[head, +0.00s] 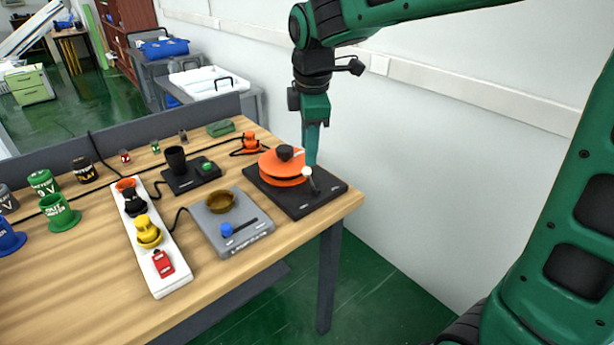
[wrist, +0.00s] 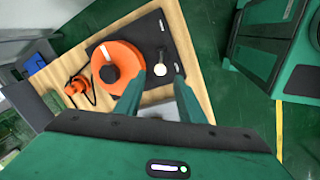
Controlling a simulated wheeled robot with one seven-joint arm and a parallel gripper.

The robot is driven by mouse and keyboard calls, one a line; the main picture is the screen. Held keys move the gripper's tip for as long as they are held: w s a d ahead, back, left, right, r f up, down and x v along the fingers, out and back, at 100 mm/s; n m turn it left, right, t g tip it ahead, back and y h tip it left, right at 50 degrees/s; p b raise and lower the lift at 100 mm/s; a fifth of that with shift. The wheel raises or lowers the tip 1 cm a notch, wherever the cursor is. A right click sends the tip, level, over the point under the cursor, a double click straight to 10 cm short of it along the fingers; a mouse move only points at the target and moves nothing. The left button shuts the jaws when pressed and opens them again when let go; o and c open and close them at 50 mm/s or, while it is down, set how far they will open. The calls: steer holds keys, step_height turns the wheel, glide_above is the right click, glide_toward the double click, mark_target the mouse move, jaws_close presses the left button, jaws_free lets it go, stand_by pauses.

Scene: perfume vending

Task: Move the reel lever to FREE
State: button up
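The reel lever (head: 307,172) has a white ball knob and stands on the black base (head: 327,193), at the right of the orange reel (head: 283,168). In the wrist view the white knob (wrist: 160,70) shows between and just beyond my two green fingers. My gripper (head: 312,158) points down from above, with its tips close to the knob. In the wrist view my gripper (wrist: 155,82) is open, with a clear gap between the fingers. I cannot tell whether a finger touches the lever. Small white marks on the base are too small to read.
A grey slider unit (head: 235,240) with a brown bowl and blue knob stands in front of the reel base. A white power strip (head: 172,275) with coloured plugs lies left of it. A white wall is behind the table's right side. The wooden table (head: 90,305) is bare at front left.

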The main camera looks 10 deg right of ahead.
mark_target(308, 176)
steer(key=x, duration=1)
steer(key=shift+d+f, duration=0.15)
steer(key=shift+f, duration=0.05)
steer(key=shift+c, duration=0.6)
jaws_close()
